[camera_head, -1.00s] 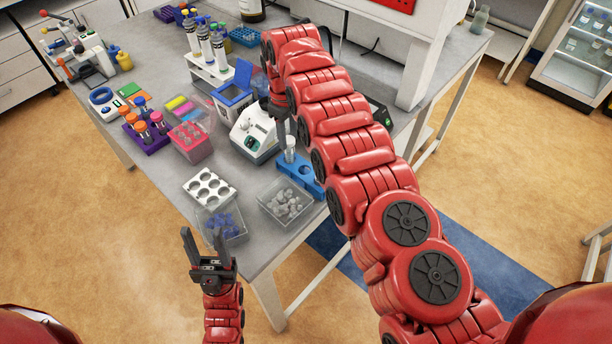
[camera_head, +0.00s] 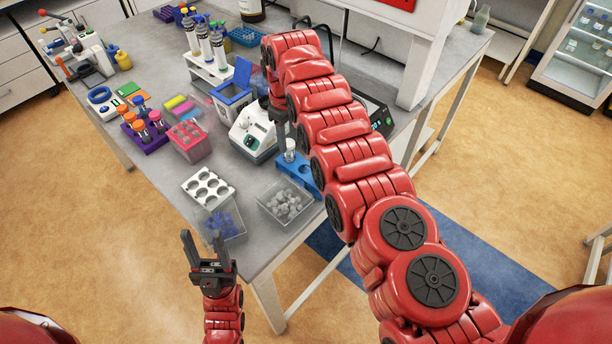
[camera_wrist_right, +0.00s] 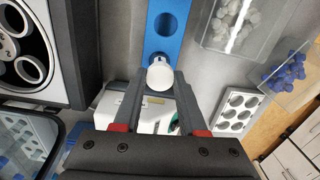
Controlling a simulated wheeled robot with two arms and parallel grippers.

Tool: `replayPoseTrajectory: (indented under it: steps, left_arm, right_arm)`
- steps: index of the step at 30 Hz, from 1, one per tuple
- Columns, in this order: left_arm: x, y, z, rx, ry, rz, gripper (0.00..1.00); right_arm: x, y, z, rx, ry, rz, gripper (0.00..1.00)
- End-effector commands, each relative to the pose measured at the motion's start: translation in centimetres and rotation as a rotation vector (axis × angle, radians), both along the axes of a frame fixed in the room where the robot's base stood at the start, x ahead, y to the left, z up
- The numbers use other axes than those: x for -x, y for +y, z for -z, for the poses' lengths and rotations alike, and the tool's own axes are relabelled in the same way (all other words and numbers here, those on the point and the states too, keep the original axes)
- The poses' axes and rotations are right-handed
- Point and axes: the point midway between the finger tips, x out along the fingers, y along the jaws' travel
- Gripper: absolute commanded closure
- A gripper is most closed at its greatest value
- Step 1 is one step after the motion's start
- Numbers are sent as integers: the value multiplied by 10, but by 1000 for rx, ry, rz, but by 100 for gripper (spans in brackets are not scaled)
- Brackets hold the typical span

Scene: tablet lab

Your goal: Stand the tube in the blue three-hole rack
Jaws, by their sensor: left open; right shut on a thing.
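The tube (camera_head: 290,156) has a white cap, which also shows in the right wrist view (camera_wrist_right: 161,76). It looks upright, over the upper-left end of the blue three-hole rack (camera_head: 308,184). In the right wrist view the cap overlaps the end of the blue rack (camera_wrist_right: 160,46), beyond an open hole. The tube's lower end is hidden, so I cannot tell how deep it sits. My right gripper (camera_wrist_right: 161,82) is shut on the tube; the arm partly covers it in the head view. My left gripper (camera_head: 205,250) is open and empty, in front of the table edge.
A white centrifuge-like device (camera_head: 252,135) stands just left of the tube. A clear bin of grey caps (camera_head: 285,202), a bin of blue caps (camera_head: 222,222) and a white multi-hole rack (camera_head: 207,187) lie nearer the front edge. A scale (camera_head: 374,115) is behind my right arm.

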Motion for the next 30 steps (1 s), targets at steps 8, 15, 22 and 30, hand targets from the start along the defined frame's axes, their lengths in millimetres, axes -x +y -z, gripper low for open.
replayPoseTrajectory:
  steps: [8, 15, 22, 30]
  left_arm:
    - [0, 0, 3, 0, 0, 0, 50]
    - [0, 0, 3, 0, 0, 0, 50]
    - [0, 0, 3, 0, 0, 0, 50]
    - [0, 0, 6, 0, 0, 0, 50]
  right_arm:
    - [0, 0, 4, 1, 1, 0, 100]
    - [0, 0, 4, 1, 1, 0, 36]
    - [0, 0, 4, 1, 1, 0, 24]
    - [0, 1, -5, 0, 0, 1, 24]
